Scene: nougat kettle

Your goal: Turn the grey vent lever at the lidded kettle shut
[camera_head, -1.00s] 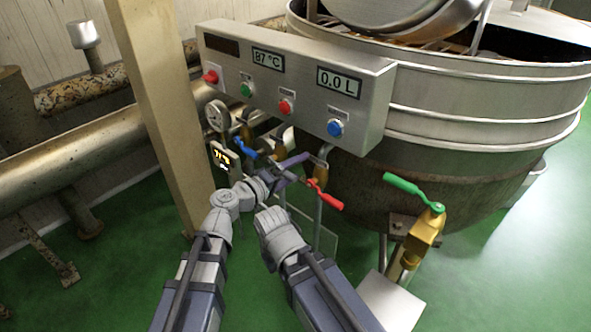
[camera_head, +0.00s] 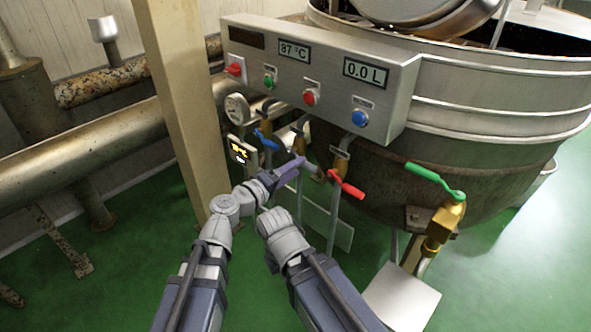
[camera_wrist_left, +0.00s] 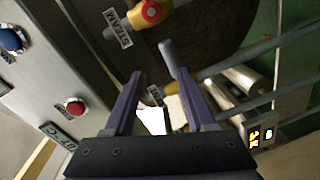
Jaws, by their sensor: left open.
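The grey vent lever (camera_head: 313,171) shows in the head view between the blue lever (camera_head: 266,140) and the red lever (camera_head: 347,186), below the kettle's (camera_head: 480,130) control panel. My left gripper (camera_head: 297,166) is open, its purple fingers close to the grey lever's left end. In the left wrist view, the grey lever (camera_wrist_left: 168,56) lies just past the fingertips of my left gripper (camera_wrist_left: 160,75), nearer the right finger. I cannot tell whether they touch. My right arm's wrist shows in the head view, but its gripper fingers do not.
The control panel (camera_head: 310,62) overhangs the levers. A green lever (camera_head: 432,177) on a brass valve stands at the right. A beige post (camera_head: 180,100) and a gauge (camera_head: 237,108) stand to the left. Green floor is open at the lower right.

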